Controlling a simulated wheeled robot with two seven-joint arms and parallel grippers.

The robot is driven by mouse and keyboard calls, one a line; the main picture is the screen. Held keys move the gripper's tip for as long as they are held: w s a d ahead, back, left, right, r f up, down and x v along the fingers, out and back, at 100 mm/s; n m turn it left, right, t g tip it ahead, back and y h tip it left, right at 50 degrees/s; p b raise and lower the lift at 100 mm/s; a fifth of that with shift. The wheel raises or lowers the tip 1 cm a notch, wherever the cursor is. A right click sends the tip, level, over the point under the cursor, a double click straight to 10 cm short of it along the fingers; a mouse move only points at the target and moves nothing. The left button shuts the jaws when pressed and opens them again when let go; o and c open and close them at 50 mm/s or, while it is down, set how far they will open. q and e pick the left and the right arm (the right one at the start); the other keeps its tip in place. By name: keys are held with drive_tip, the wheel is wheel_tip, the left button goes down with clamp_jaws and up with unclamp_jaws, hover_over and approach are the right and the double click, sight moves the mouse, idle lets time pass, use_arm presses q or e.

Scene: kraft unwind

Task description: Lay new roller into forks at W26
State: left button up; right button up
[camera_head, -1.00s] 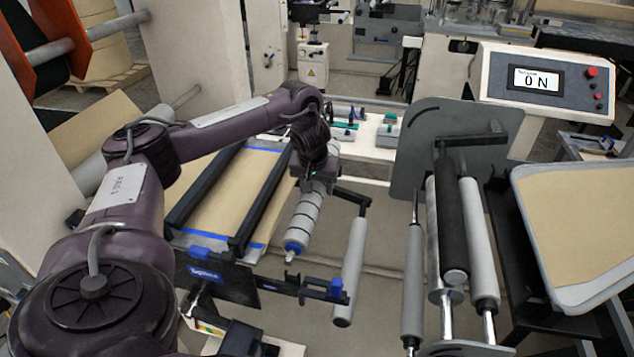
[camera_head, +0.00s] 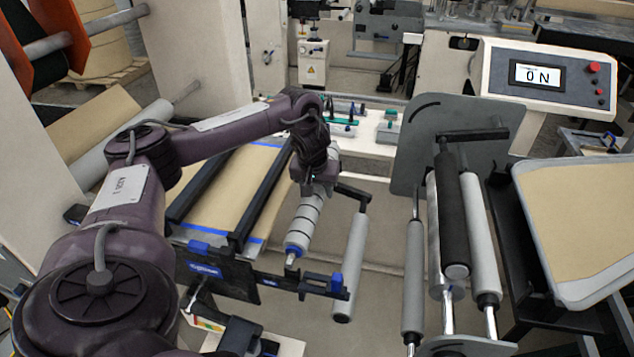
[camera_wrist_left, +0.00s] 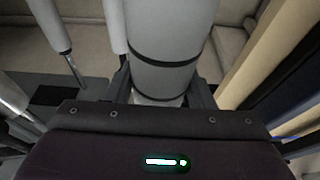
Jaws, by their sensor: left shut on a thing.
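The roller (camera_head: 304,216) is grey with dark bands and a blue ring near its lower end, where a pale shaft tip sticks out. In the left wrist view the roller (camera_wrist_left: 170,35) stands between the jaws of my left gripper (camera_wrist_left: 160,92). A black crossbar (camera_head: 290,281) with blue brackets is just below the shaft tip; I cannot tell whether they touch. I cannot make out a W26 label, so which forks are meant is unclear. The right gripper is not in view.
A grey roller (camera_head: 350,268) hangs just right of the held one. More rollers (camera_head: 480,240) stand by a grey plate (camera_head: 455,125). A brown web (camera_head: 218,195) runs between black rails on the left. A display panel (camera_head: 545,78) reads "0 N".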

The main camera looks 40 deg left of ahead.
use_arm(q)
drive_tip(key=shift+f, duration=0.1)
idle(0.3)
drive_tip(key=shift+f, duration=0.15)
drive_tip(key=shift+f+b, duration=0.4)
drive_tip(key=shift+f, duration=1)
drive_tip(key=shift+f, duration=0.25)
drive_tip(key=o, duration=1.4)
drive_tip(key=shift+o, duration=0.2)
drive_tip(key=shift+s+f, duration=0.1)
drive_tip(key=shift+f, duration=0.05)
